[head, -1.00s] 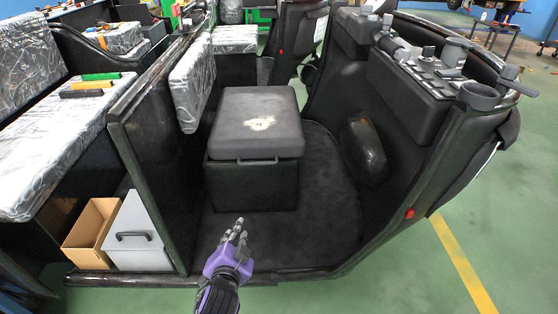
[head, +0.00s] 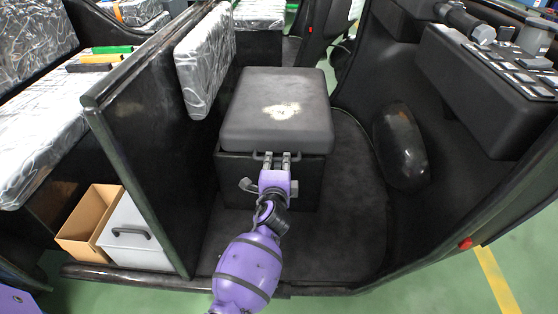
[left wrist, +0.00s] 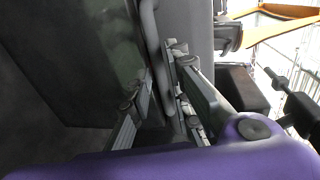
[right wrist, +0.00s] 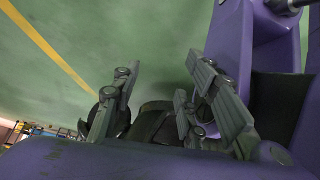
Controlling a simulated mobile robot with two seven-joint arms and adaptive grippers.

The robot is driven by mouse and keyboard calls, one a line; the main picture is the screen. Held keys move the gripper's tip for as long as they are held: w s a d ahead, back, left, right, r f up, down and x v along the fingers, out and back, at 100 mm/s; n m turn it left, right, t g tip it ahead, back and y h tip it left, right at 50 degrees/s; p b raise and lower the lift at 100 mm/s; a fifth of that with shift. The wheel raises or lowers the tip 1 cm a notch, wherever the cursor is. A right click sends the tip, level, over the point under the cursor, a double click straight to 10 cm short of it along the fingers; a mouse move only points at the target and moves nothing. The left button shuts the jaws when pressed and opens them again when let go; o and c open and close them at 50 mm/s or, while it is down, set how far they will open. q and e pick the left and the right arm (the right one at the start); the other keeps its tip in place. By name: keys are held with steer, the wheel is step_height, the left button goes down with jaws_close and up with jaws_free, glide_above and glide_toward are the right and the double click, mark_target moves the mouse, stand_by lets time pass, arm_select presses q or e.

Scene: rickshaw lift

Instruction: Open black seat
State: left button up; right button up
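The black seat (head: 276,112) is a box with a closed, thick cushion lid, worn pale at its middle, in the head view. A thin dark handle (head: 257,157) runs along the lid's front edge. My left gripper (head: 277,160) is at this handle, its fingers pointing at the seat front. In the left wrist view the handle bar (left wrist: 153,40) passes between the two fingers (left wrist: 163,75), which stand apart. Whether they touch the bar is unclear. My right gripper (right wrist: 160,75) is open and empty over the green floor; the head view does not show it.
A dark partition (head: 150,130) with a silver-wrapped backrest (head: 204,60) stands left of the seat. A dashboard (head: 480,85) and a rounded black wheel housing (head: 401,145) are at right. A cardboard box (head: 88,222) and grey case (head: 128,238) sit at lower left.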

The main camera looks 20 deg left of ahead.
arm_select(q)
steer(key=shift+w+a+f, duration=0.15)
steer(key=shift+w, duration=0.5)
steer(key=shift+w+a, duration=0.1)
steer(key=shift+w, duration=0.45)
jaws_close()
arm_select(e)
steer(key=shift+w+a+f, duration=0.15)
steer(key=shift+w+a, duration=0.1)
steer(key=shift+w, duration=0.55)
